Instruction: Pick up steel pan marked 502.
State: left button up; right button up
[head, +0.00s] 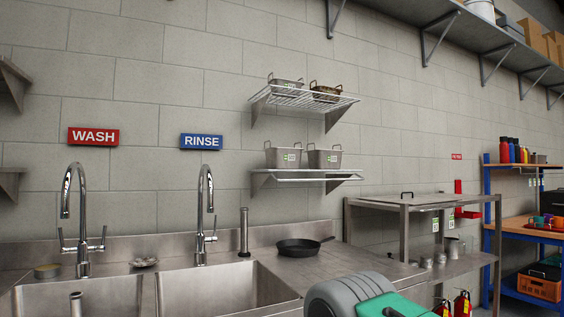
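Two deep steel pans with raised wire handles stand side by side on the lower wall shelf (307,181), a left pan (273,158) and a right pan (332,163). Both carry small white-and-green labels. The upper wire shelf (300,97) holds a shallower steel pan (278,85) on the left and a darker, brownish container (324,92) on the right. The labels are too small to read, so I cannot tell which pan is marked 502. Neither gripper is in view.
A steel sink counter (268,235) with two taps runs below the shelves. A black frying pan (301,246) lies on it. A steel table (410,202) stands right of it, then a blue-framed rack (487,215). A grey and teal part of mine blocks the bottom centre.

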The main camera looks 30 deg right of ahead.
aim_at(277, 157)
jog(key=i+l, duration=0.1)
jog(key=l, duration=0.6)
jog(key=i+l+z, duration=0.15)
jog(key=l, duration=1.25)
jog(key=i+l+z, duration=0.1)
jog(key=l, duration=0.55)
jog(key=i+l+z, duration=0.1)
jog(key=i+l, duration=0.15)
jog(key=l, duration=0.45)
jog(key=i+l, duration=0.15)
jog(key=l, duration=0.5)
jog(key=i+l+z, duration=0.15)
jog(key=l, duration=0.5)
jog(key=i+l, duration=0.25)
jog(key=l, duration=0.4)
